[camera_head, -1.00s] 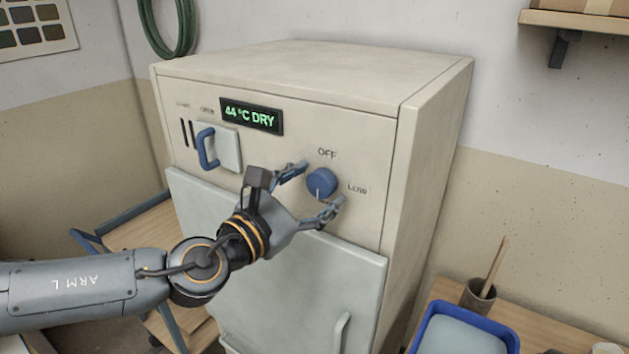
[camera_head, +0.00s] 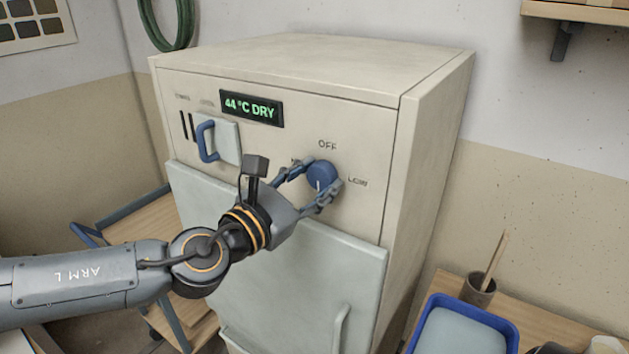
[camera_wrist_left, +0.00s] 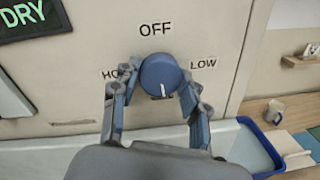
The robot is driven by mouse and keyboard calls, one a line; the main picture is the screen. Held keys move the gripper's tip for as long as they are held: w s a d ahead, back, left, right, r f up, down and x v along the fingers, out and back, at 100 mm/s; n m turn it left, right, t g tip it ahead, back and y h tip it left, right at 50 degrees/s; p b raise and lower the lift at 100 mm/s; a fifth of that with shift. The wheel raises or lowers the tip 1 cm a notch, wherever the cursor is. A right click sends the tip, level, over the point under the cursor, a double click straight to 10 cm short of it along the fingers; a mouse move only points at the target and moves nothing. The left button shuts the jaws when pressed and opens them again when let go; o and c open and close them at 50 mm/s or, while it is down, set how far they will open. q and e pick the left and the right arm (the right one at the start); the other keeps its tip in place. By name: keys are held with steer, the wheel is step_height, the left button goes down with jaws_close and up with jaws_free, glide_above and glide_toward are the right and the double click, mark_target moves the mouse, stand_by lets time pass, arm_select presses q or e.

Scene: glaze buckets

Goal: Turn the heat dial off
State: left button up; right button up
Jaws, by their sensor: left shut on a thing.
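The blue heat dial (camera_head: 321,175) is on the upper front of a beige cabinet (camera_head: 310,130), with OFF printed above it and LOW to its right. In the left wrist view the dial (camera_wrist_left: 161,75) has a white mark near its bottom edge, pointing down, away from OFF. A label starting with HO, partly hidden, is at its left. My left gripper (camera_head: 325,178) is shut on the dial, one finger on each side. My right gripper is not in view.
A green display (camera_head: 250,109) reads 44 °C DRY. A blue handle (camera_head: 207,141) sticks out left of my gripper. A pale door (camera_head: 300,270) lies below the dial. A blue tray (camera_head: 465,325) and a brush cup (camera_head: 479,289) stand at the lower right.

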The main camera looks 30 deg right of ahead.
arm_select(q)
steer(key=n+b, duration=0.1)
steer(key=n, duration=0.2)
steer(key=shift+f, duration=0.15)
steer(key=n, duration=0.5)
steer(key=shift+t+b, duration=0.3)
steer(key=shift+b, duration=0.05)
steer(key=n, duration=0.4)
steer(key=shift+n+h, duration=0.3)
steer(key=shift+n, duration=0.1)
steer(key=n+t, duration=0.1)
steer(key=n, duration=0.4)
steer(key=shift+n+p, duration=0.4)
steer(key=n+p, duration=0.1)
steer(key=n, duration=0.3)
steer(key=shift+n, duration=0.4)
steer(key=n+p, duration=0.1)
steer(key=n, duration=0.3)
steer(key=shift+s+n+y+p, duration=0.1)
steer(key=shift+n+y+p, duration=0.2)
steer(key=shift+n+y, duration=0.1)
steer(key=n+p, duration=0.1)
steer(key=n, duration=0.2)
steer(key=shift+n+t+p, duration=0.3)
steer(key=shift+n, duration=0.1)
steer(key=shift+n+y+p, duration=0.3)
steer(key=shift+n+p, duration=0.8)
steer(key=shift+n, duration=1.2)
